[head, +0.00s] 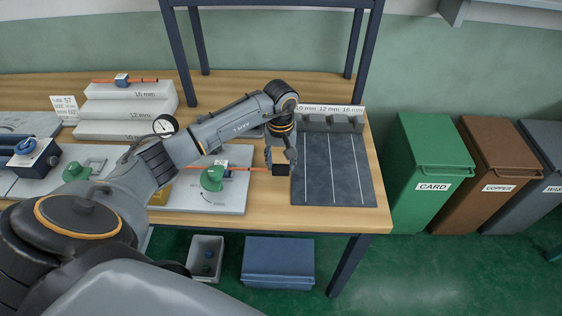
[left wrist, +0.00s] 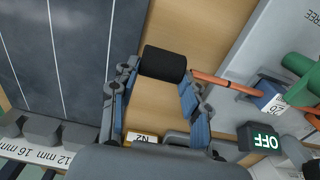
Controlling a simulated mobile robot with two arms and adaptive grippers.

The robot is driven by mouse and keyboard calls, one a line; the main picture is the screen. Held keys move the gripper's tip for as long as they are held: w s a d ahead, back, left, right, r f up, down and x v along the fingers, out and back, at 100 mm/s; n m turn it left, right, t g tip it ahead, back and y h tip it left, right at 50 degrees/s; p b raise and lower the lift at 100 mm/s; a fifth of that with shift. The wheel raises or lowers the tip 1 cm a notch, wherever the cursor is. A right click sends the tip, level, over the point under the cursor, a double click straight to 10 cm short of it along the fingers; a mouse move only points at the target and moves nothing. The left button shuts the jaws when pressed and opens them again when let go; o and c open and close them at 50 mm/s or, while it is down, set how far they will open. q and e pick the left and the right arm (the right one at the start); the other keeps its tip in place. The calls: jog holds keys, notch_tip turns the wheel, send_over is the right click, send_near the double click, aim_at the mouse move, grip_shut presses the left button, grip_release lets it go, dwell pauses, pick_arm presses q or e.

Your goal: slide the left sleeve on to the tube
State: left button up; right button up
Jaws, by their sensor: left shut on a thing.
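My left gripper (head: 281,158) is shut on a black sleeve (head: 281,171), held at the left edge of the dark grey mat. In the left wrist view the black sleeve (left wrist: 163,64) lies between the fingertips (left wrist: 157,76). The orange tube (head: 246,169) points at the sleeve from the left and comes out of a blue and white block, which shows in the left wrist view (left wrist: 268,97). The tube's end (left wrist: 200,75) is right at the sleeve's end; I cannot tell whether it is inside, touching or just apart. My right gripper is not in view.
The dark grey mat (head: 313,187) with white lines has grey blocks marked 10, 12 and 16 mm at its back. A green knob (head: 212,178) stands on the grey plate (head: 237,197). A dial gauge (head: 165,125) and stepped blocks (head: 130,112) stand further left.

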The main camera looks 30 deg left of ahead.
pick_arm(q)
jog(key=shift+s+a, duration=0.55)
jog(key=shift+a, duration=0.3)
dwell(0.6)
jog(key=shift+a, duration=0.15)
jog(key=shift+s+a+b, duration=0.3)
jog(key=shift+s+a, duration=0.05)
jog(key=shift+a, duration=0.05)
jog(key=shift+a, duration=0.1)
dwell(0.3)
jog(key=shift+s+a, duration=0.15)
jog(key=shift+a, duration=0.05)
jog(key=shift+s+a+b, duration=0.4)
jog(key=shift+s+a, duration=0.15)
jog(key=shift+a, duration=0.3)
jog(key=shift+s+a, duration=0.2)
jog(key=shift+a, duration=0.15)
